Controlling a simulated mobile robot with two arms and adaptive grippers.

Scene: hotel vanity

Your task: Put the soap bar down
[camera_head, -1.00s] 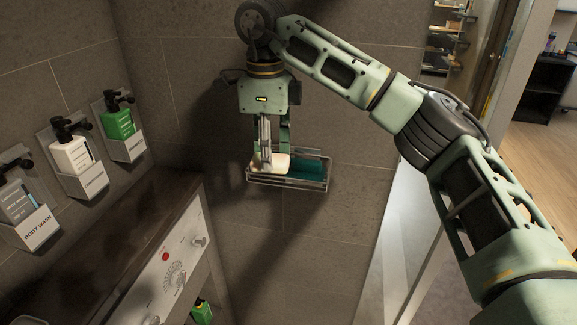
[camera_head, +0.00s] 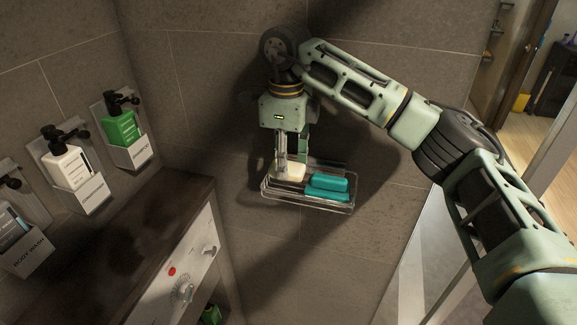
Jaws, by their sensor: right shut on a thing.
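A cream soap bar (camera_head: 290,171) is between the fingers of my right gripper (camera_head: 291,163), which is shut on it. The bar is at the left part of a clear wall-mounted soap tray (camera_head: 310,203); I cannot tell whether it touches the tray floor. A teal soap bar (camera_head: 328,183) lies in the tray's right part, with another teal piece below it that may be a second bar or a reflection. My left gripper is not in view.
Wall dispensers hold a green bottle (camera_head: 119,128), a white bottle (camera_head: 67,167) and a grey bottle (camera_head: 10,226) at the left. A dark ledge (camera_head: 140,235) with a white control panel (camera_head: 180,275) stands at lower left. A glass panel is at lower right.

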